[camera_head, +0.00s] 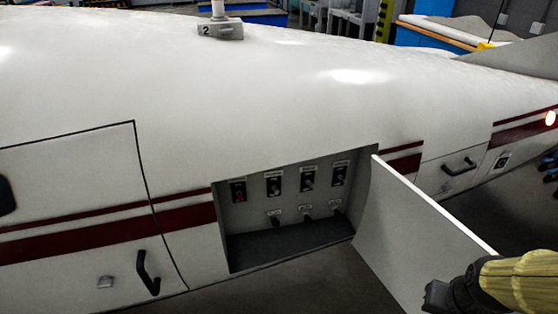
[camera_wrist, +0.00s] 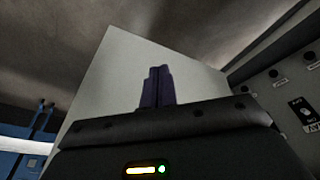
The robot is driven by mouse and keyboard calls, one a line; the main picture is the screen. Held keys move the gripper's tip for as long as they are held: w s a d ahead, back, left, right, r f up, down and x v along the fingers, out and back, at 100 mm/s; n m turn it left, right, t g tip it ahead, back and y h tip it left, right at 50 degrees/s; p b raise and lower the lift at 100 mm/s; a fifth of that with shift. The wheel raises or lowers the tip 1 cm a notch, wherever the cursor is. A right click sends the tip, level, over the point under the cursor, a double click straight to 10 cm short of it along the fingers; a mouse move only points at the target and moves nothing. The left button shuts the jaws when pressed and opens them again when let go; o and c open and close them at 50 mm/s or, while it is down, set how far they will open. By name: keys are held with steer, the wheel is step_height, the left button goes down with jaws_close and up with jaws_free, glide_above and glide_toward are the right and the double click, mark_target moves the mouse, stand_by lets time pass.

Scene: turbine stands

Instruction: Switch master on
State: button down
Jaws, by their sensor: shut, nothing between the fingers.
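A switch panel (camera_head: 290,212) sits inside an open recess in the white fuselage. Small knobs (camera_head: 306,212) sit below. The labels are too small to read, so I cannot tell which is the master. In the wrist view the panel's edge shows at right with one black switch (camera_wrist: 301,112). My gripper (camera_head: 434,296) is shut and empty, right of the recess by the open door; its fingers (camera_wrist: 157,88) point toward the door.
The white door (camera_head: 415,220) stands swung open on the recess's right, between my gripper and the panel in the head view. It also fills the middle of the wrist view (camera_wrist: 120,75). A black handle (camera_head: 148,273) is on the fuselage at left. Floor is clear below.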

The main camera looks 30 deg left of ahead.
steer(key=w+a+f+n+t+y+b, duration=0.1)
steer(key=w+a+n+t, duration=0.2)
steer(key=w+a, duration=0.55)
steer(key=n+t+y+b, duration=0.3)
steer(key=n+t+y, duration=0.45)
steer(key=y, duration=0.35)
glide_toward(240, 196)
steer(key=s+r, duration=0.1)
steer(key=r, duration=0.1)
steer(key=shift+d+g, duration=0.25)
steer(key=p+x, duration=0.5)
steer(key=x, duration=0.5)
steer(key=shift+f, duration=0.2)
steer(key=shift+f+b, duration=0.15)
steer(key=shift+b, duration=0.3)
